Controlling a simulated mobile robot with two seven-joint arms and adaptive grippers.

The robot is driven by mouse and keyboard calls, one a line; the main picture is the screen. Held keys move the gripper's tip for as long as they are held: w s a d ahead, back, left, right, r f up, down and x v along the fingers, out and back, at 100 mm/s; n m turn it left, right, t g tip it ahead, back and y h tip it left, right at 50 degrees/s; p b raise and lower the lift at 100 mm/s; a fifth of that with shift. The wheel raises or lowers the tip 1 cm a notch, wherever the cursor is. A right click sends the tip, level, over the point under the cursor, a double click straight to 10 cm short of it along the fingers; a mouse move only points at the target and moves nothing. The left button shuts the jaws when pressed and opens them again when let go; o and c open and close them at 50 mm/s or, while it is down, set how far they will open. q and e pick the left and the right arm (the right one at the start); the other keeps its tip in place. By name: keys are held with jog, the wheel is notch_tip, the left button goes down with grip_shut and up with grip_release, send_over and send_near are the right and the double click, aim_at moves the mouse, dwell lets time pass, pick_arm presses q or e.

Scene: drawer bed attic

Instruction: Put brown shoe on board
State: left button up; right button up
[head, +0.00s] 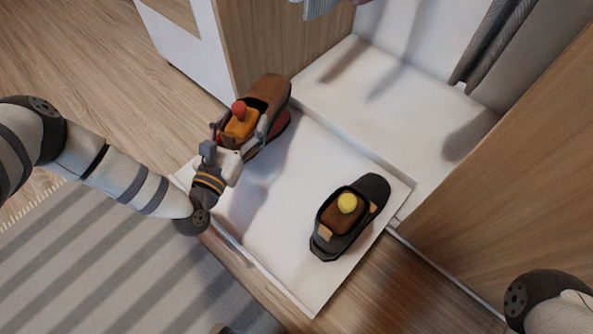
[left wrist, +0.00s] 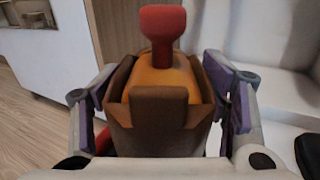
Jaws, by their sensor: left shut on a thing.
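The brown shoe (head: 268,91) has an orange insert with a red knob and is over the back-left corner of the white board (head: 285,235). My left gripper (head: 240,132) is shut on its heel end, toe pointing away. In the left wrist view the fingers flank the brown shoe (left wrist: 158,108) on both sides. Something red (head: 280,127) shows just under the shoe's right side; I cannot tell whether it is the sole or another thing. I cannot tell whether the shoe touches the board. My right gripper is out of view; only part of that arm shows.
A black shoe (head: 373,190) with a yellow knob stands on the board's right part. Wooden cabinet panels (head: 262,40) rise behind and at right (head: 510,190), around a white recess floor (head: 400,95). A striped rug (head: 110,265) lies at front left. The board's middle is clear.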

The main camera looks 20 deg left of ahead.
pick_arm(q)
jog(key=s+d+f+b, duration=0.1)
jog(key=s+d, duration=0.1)
jog(key=d, duration=0.4)
jog(key=s+d+f+b, duration=0.1)
jog(key=d+f, duration=0.1)
jog(key=d, duration=0.5)
jog(key=f+b, duration=0.2)
jog(key=f, duration=0.2)
jog(key=f+b, duration=0.3)
jog(key=f, duration=0.2)
jog(key=shift+s+a+f, duration=0.15)
jog(key=shift+s+f, duration=0.05)
jog(key=shift+f, duration=0.1)
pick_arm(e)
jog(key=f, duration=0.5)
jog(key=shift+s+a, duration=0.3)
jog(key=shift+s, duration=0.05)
pick_arm(q)
jog(key=o, duration=1.1)
jog(key=shift+f, duration=0.15)
jog(key=shift+s, duration=0.15)
jog(key=p, duration=0.2)
send_over(276, 239)
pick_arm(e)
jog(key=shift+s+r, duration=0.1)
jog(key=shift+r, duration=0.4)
